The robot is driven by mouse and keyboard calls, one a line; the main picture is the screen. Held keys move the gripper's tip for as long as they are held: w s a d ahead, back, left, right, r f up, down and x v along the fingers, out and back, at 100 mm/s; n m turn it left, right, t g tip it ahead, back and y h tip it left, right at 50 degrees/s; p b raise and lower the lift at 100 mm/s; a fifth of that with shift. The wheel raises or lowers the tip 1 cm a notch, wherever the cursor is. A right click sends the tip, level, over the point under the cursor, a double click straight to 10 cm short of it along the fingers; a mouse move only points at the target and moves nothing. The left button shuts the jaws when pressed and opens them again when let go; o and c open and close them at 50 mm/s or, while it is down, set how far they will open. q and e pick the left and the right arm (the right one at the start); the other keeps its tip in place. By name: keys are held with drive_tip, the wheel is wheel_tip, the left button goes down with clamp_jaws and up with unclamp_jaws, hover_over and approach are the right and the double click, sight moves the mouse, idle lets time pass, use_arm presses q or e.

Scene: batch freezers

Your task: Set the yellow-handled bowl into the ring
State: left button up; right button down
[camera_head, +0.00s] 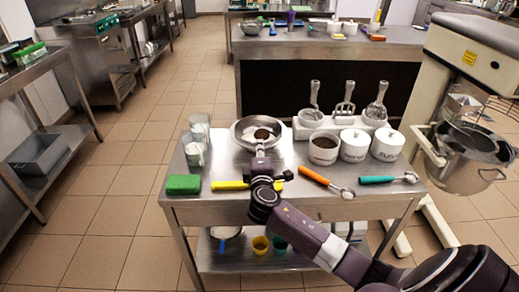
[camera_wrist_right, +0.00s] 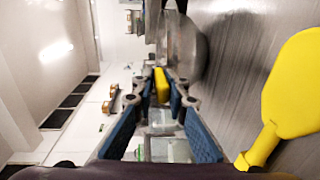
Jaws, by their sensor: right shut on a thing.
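A shiny metal bowl (camera_head: 243,128) stands on the steel table, near its back edge. In the right wrist view, the metal bowl (camera_wrist_right: 190,45) has a yellow handle (camera_wrist_right: 161,85) between the blue finger pads. My right gripper (camera_head: 260,150), also in the wrist view (camera_wrist_right: 161,92), is shut on that handle at the bowl's near side. The grip hides part of the handle. On the right, a large mixer carries a metal bowl (camera_head: 468,178); I cannot tell for certain which part is the ring. My left gripper is not in view.
The table (camera_head: 310,208) also holds a green sponge (camera_head: 183,184), glasses (camera_head: 199,130), white canisters (camera_head: 355,146), a whisk rack, and orange (camera_head: 315,177) and teal (camera_head: 377,180) scoops. A yellow spatula (camera_head: 230,185) lies close beside my right gripper. Tiled floor is free at left.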

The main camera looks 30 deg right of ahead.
drive_tip(key=shift+f, duration=0.2)
drive_tip(key=shift+r, duration=0.2)
drive_tip(key=shift+r+p, duration=0.45)
drive_tip(key=shift+p, duration=0.15)
drive_tip(key=shift+f, duration=0.25)
idle(0.4)
